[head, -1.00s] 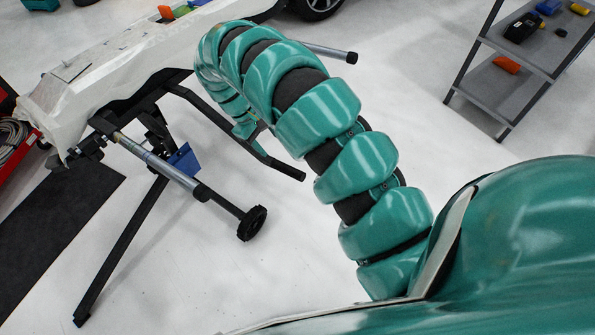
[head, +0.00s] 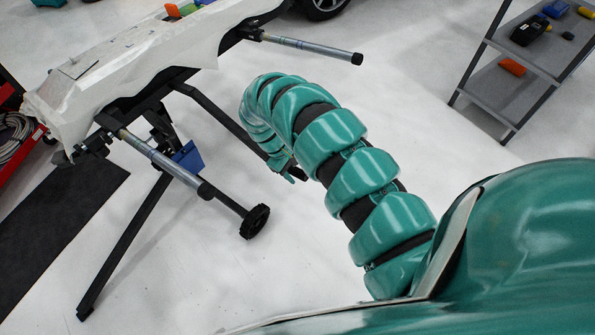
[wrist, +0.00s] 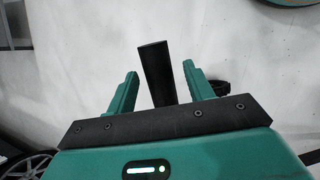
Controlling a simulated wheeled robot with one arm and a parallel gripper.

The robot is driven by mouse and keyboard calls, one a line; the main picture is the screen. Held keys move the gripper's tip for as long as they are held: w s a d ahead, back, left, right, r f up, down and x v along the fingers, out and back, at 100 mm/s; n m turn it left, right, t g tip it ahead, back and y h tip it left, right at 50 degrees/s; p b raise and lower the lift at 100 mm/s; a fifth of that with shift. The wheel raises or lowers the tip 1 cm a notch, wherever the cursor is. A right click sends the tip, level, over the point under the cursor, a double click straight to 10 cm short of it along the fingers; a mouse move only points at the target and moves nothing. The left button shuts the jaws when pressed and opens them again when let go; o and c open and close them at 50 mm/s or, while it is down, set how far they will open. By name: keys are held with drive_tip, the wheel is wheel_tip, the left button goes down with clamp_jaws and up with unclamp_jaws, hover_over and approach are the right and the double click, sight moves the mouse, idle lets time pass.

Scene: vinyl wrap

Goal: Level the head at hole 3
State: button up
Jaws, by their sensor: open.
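My gripper (wrist: 160,82) shows in the wrist view with its two teal fingers apart. A black bar (wrist: 156,72) appears between and beyond them; I cannot tell its distance, and nothing looks gripped. In the head view my gripper (head: 291,173) is small, low beside the black legs of the work stand, and partly hidden by my arm. The stand carries a long white-covered panel (head: 135,62). Two grey tubes with black ends stick out from the stand, an upper one (head: 312,47) and a lower one (head: 160,157). No numbered hole can be made out.
A grey shelf cart (head: 515,95) with tools stands at the upper right. A blue holder (head: 188,157) hangs on the stand, and a wheeled foot (head: 255,221) reaches the floor. A dark mat (head: 55,230) lies at left. Pale floor is clear between the stand and cart.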

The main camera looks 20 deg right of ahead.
drive_tip(key=shift+x, duration=0.9)
clamp_jaws()
wheel_tip(320, 180, down, 10)
drive_tip(key=w+t+y+b, duration=0.1)
drive_tip(key=shift+a+f+b, duration=0.25)
drive_tip(key=shift+a+b, duration=0.15)
drive_tip(key=shift+a, duration=0.05)
drive_tip(key=shift+w, duration=0.1)
unclamp_jaws()
drive_tip(key=shift+r, duration=0.15)
